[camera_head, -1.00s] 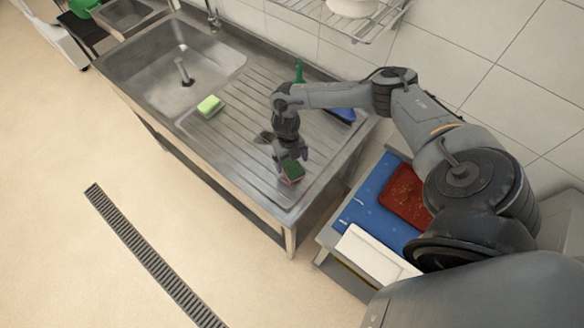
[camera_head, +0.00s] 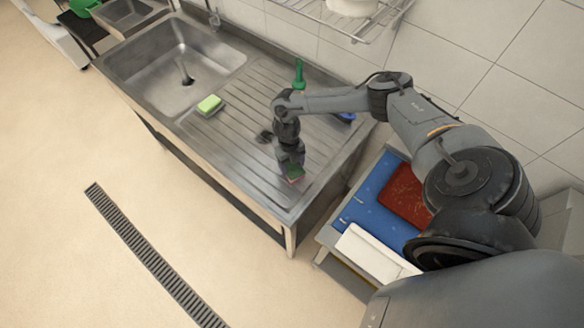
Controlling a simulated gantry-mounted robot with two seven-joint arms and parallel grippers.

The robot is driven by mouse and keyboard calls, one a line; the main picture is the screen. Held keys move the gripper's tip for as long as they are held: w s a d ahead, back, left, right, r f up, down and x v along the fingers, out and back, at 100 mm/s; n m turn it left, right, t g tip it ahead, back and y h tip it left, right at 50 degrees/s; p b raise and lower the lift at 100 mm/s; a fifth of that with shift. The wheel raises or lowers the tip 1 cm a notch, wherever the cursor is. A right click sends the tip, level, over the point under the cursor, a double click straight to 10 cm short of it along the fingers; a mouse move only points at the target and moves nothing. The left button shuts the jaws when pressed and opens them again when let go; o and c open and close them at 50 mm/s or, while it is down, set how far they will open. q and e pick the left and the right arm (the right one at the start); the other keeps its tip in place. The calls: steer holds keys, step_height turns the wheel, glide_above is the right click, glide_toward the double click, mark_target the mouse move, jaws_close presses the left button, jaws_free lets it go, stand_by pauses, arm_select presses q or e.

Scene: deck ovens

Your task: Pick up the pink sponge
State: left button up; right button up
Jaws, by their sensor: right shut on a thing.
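The pink sponge (camera_head: 295,179), with a dark green top, is at the right end of the steel drainboard (camera_head: 237,157). My right gripper (camera_head: 291,168) points down over it and is shut on it. The gripper hides part of the sponge, and I cannot tell whether the sponge touches the drainboard. A second sponge, light green and yellow (camera_head: 209,105), lies on the drainboard near the sink basin. My left gripper is not in view.
The sink basin (camera_head: 165,65) is at the left. A green bottle (camera_head: 299,75) and a blue item (camera_head: 346,117) stand behind my right arm. A blue tray (camera_head: 362,204), a red board (camera_head: 404,193) and a white board (camera_head: 376,254) lie on a lower table at right.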

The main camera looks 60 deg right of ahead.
mark_target(294, 166)
steer(key=shift+r, duration=0.15)
steer(key=shift+r, duration=0.4)
steer(key=r, duration=0.3)
steer(key=shift+s+d+r+b, duration=0.25)
steer(key=shift+s+b, duration=0.1)
steer(key=shift+s, duration=0.05)
steer(key=s+d+r, duration=0.2)
steer(key=s+r, duration=0.1)
steer(key=s, duration=0.2)
steer(key=s+d+r+b, duration=0.1)
steer(key=s+d+r, duration=0.1)
steer(key=s+r, duration=0.1)
steer(key=shift+s+d+r, duration=0.25)
steer(key=shift+s, duration=0.6)
steer(key=o, duration=0.3)
steer(key=shift+c, duration=1.3)
steer(key=shift+w+a, duration=0.1)
